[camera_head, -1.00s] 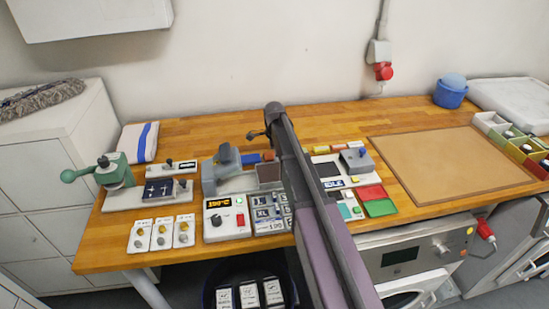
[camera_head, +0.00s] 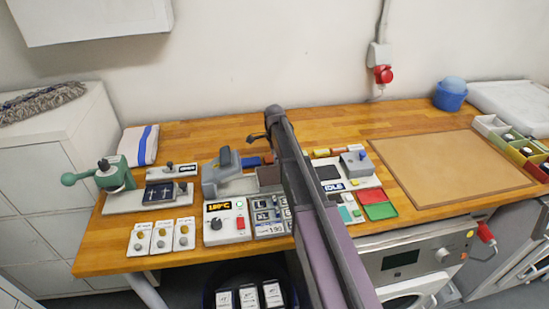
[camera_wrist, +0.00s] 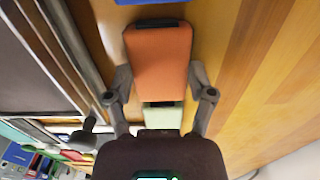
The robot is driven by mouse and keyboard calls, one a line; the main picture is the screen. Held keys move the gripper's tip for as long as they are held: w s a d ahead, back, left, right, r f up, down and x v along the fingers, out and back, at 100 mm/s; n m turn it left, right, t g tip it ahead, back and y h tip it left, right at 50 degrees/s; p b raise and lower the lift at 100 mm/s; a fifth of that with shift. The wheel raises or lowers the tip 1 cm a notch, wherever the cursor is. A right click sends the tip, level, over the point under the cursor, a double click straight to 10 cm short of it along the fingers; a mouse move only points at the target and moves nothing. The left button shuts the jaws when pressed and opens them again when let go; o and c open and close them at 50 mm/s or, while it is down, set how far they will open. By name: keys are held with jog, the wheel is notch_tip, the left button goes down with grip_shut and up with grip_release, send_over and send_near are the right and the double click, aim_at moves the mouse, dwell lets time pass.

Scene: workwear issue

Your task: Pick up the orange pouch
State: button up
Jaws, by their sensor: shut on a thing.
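The orange pouch (camera_wrist: 158,62) lies between the two fingers of my gripper (camera_wrist: 160,80) in the wrist view. It is a rounded block with a dark strip at its far end. My gripper is shut on the pouch, with one finger against each side. I cannot tell whether the pouch is touching the wooden worktop or lifted off it. In the head view, my arm hides most of the gripper area, and a small orange patch (camera_head: 268,158) shows just left of the arm.
A pale green item (camera_wrist: 162,116) sits close to the pouch on the near side, and a blue item (camera_wrist: 150,2) is at the far side. The heat press (camera_head: 225,180) and its control box (camera_head: 228,222) stand left of my arm. A brown mat (camera_head: 450,165) lies clear at right.

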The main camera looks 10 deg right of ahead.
notch_tip(320, 180, up, 10)
jog(key=p, duration=0.9)
jog(key=shift+p, duration=0.35)
jog(key=shift+s+f, duration=0.1)
jog(key=shift+s, duration=0.05)
dwell(0.4)
